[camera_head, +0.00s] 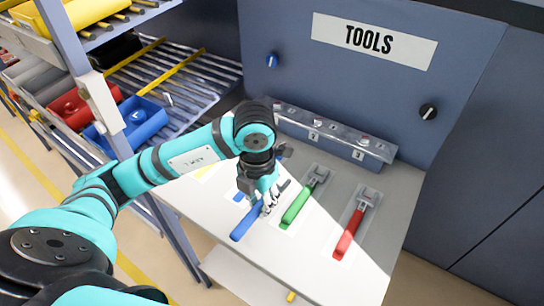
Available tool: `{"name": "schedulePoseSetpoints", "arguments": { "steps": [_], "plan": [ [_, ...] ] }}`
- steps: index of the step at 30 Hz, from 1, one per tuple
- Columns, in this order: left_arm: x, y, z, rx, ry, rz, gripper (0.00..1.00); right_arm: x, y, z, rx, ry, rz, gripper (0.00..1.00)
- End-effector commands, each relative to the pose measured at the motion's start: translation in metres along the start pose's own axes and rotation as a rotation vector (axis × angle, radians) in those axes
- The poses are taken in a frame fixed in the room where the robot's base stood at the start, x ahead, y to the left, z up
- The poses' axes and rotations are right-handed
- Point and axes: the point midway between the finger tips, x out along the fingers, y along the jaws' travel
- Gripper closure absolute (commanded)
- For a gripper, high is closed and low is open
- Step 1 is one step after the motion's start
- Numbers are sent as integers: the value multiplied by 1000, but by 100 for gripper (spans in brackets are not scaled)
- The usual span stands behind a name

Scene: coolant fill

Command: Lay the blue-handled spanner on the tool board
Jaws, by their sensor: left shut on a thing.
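The blue-handled spanner (247,222) is in my left gripper (269,200), over the pale work surface (320,272). Its blue handle points down and left in the picture; the fingers cover its upper part. I cannot tell whether it touches the surface. A green-handled spanner (297,206) and a red-handled spanner (350,234) lie to its right on light patches. The upright blue-grey panel behind carries a TOOLS sign (373,41). My right gripper is not in view.
A grey rail with numbered labels (315,136) runs along the back of the surface. A rack with a blue bin (133,124) and a red bin (77,106) stands at the left. The front of the surface is clear.

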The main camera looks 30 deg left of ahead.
Motion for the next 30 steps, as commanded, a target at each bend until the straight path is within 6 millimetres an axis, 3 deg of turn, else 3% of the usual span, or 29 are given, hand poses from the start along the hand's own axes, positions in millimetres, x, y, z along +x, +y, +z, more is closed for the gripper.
{"name": "schedulePoseSetpoints", "arguments": {
  "steps": [18, 26, 30],
  "plan": [
    [9, 77, 115, -3, -1, -1, 100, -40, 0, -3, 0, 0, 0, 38],
    [12, 88, 132, -3, -2, 0, 100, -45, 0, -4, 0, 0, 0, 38],
    [34, 87, 130, -1, 4, -2, 100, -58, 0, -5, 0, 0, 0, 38]
  ]
}}
